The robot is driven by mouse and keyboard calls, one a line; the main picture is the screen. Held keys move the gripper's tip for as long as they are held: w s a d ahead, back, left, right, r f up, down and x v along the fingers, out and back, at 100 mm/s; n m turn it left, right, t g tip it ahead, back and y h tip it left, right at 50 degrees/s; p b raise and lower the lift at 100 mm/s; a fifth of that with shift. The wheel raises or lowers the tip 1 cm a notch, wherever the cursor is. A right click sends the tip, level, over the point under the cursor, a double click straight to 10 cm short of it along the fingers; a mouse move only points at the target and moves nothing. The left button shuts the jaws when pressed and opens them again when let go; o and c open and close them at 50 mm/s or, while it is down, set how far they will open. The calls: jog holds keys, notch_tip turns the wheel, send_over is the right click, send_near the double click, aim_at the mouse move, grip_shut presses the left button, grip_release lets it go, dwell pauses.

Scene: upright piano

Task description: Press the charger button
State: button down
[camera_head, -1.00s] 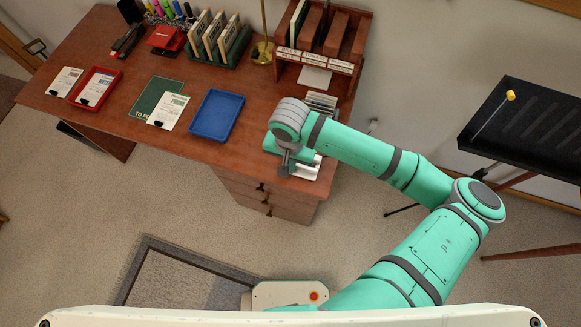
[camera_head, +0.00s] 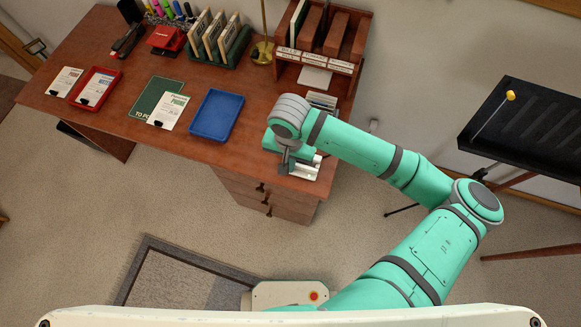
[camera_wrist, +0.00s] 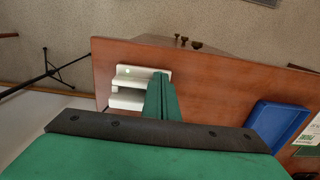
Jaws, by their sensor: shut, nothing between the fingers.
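The charger (camera_head: 306,171) is a small white unit on the desk's front right corner, partly hidden by my arm. It also shows in the wrist view (camera_wrist: 126,80), with two pale raised parts and a small greenish spot on the upper one. I cannot tell for sure whether that spot is the button. My gripper (camera_head: 285,168) is shut and empty, pointing down beside the charger's left side. In the wrist view its closed green fingers (camera_wrist: 160,96) overlap the charger's right edge. I cannot tell whether they touch it.
The brown desk (camera_head: 185,75) holds a blue tray (camera_head: 216,115), a red tray (camera_head: 95,87) and a wooden rack (camera_head: 322,45) at the back. A black stand (camera_head: 530,130) is at the right.

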jog(key=shift+r, duration=2.9)
